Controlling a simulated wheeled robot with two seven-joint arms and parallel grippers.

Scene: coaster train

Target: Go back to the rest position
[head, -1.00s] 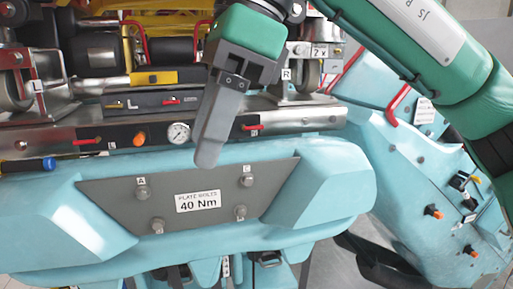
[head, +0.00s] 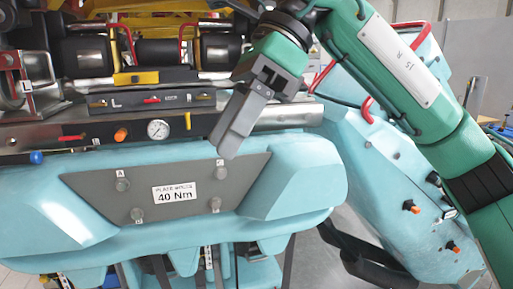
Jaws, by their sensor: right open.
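My right gripper (head: 232,135) hangs at the end of my green right arm, which comes in from the right. It is pointed down and left, in front of the upper right part of the grey plate and the metal rail. Its jaws are open and I see nothing between them. The finger shows nearly edge-on. My left gripper is not in the head view.
The turquoise coaster car front (head: 300,185) fills the middle. Its grey plate (head: 140,180) carries bolts and a "40 Nm" label (head: 174,193). Above are a gauge (head: 158,129), levers and an orange knob (head: 121,134).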

